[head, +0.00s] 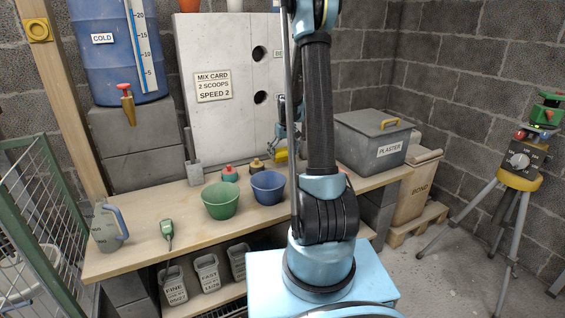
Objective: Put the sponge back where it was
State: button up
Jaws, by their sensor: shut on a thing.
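The yellow sponge (281,156) is behind my arm's dark link, near the back of the workbench. My gripper (284,147) points down and is shut on the sponge. The arm hides part of the gripper and of the sponge. I cannot tell whether the sponge touches the bench top.
On the workbench (150,210) are a green bucket (220,201), a blue bucket (268,188), small red-capped (230,173) and dark-capped (257,165) items, a jug (107,228) and a grey plaster bin (375,138). A white board (228,85) stands behind.

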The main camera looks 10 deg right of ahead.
aim_at(283, 159)
jog(key=shift+f, duration=1.9)
jog(key=o, duration=1.5)
